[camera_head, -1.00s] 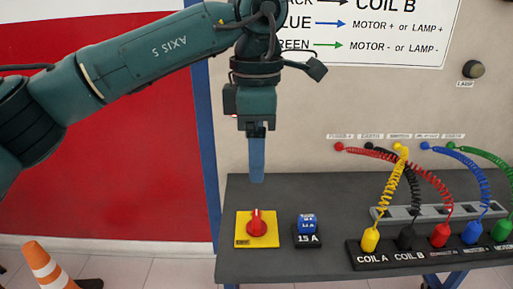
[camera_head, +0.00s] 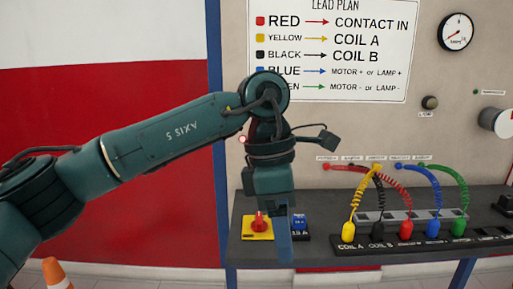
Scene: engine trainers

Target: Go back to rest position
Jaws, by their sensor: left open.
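My left arm comes in from the left, and its gripper (camera_head: 283,242) points down in front of the bench (camera_head: 320,254). The blue fingers show edge-on as one strip, and nothing is seen held in them; the jaws are open. In the picture the fingers overlap the gap between the red rotary switch on its yellow plate (camera_head: 257,226) and the blue 15 A breaker (camera_head: 300,221), partly hiding the breaker's black base. Contact with either cannot be made out. My right gripper is out of view.
Yellow, black, red, blue (camera_head: 433,229) and green plugs stand in a labelled black strip, their coiled leads running to the wall panel. A lead plan sign (camera_head: 330,45) and a gauge (camera_head: 456,31) hang above. An orange cone (camera_head: 55,273) stands at lower left.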

